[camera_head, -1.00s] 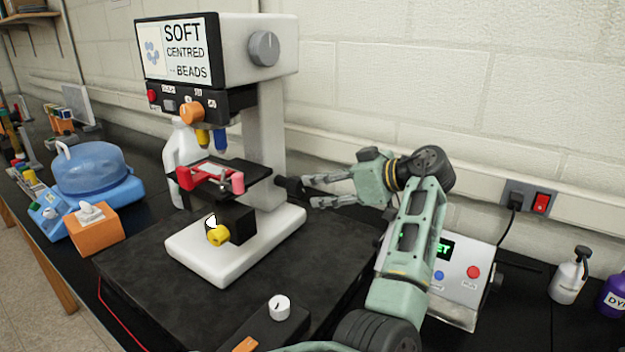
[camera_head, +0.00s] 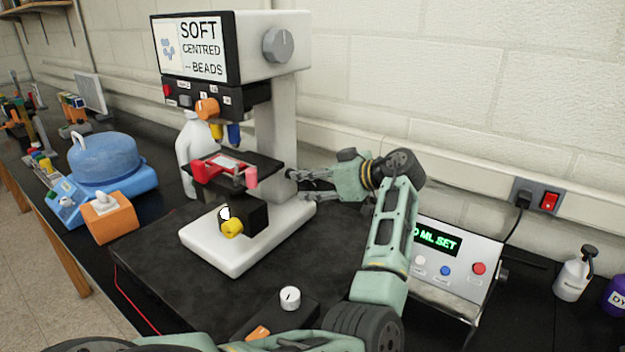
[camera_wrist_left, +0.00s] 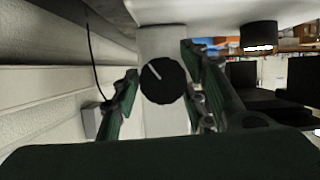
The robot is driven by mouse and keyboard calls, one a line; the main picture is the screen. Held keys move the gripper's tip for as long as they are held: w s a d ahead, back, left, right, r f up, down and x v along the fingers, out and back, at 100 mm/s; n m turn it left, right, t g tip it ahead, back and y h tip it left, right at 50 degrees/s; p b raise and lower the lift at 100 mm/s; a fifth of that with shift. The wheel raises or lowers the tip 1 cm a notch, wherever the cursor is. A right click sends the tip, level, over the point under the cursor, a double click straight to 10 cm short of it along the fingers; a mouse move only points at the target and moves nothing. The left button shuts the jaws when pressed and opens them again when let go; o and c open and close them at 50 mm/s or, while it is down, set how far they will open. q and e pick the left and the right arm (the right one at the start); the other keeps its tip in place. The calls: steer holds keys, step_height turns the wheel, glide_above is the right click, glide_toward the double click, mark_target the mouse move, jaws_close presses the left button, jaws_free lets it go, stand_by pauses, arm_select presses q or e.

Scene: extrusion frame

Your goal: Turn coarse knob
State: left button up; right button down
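The coarse knob (camera_wrist_left: 163,79) is a round black dial with a white pointer line, on the pale column of the microscope (camera_head: 283,130). In the left wrist view it lies between the two fingers of my left gripper (camera_wrist_left: 160,88). The fingers are spread, one on each side of the knob, with a small gap visible on the left; contact on the right cannot be told. In the head view my left gripper (camera_head: 297,186) reaches from the right to the column's side, and its fingertips largely hide the knob. My right gripper is not in view.
A control box with a green display (camera_head: 437,240) stands behind my left arm on the right. A white bottle (camera_head: 193,150) is behind the stage. A white dial (camera_head: 290,297) sits at the front. An orange tissue box (camera_head: 110,217) and blue bath (camera_head: 105,165) are left. The wall is close behind.

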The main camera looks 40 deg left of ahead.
arm_select(q)
steer(key=c, duration=0.6)
steer(key=shift+m, duration=0.3)
steer(key=o, duration=0.8)
steer(key=shift+o, duration=1)
steer(key=shift+w, duration=0.2)
steer(key=shift+s+d, duration=0.1)
steer(key=shift+d, duration=0.05)
steer(key=v, duration=1.2)
steer(key=shift+w, duration=0.25)
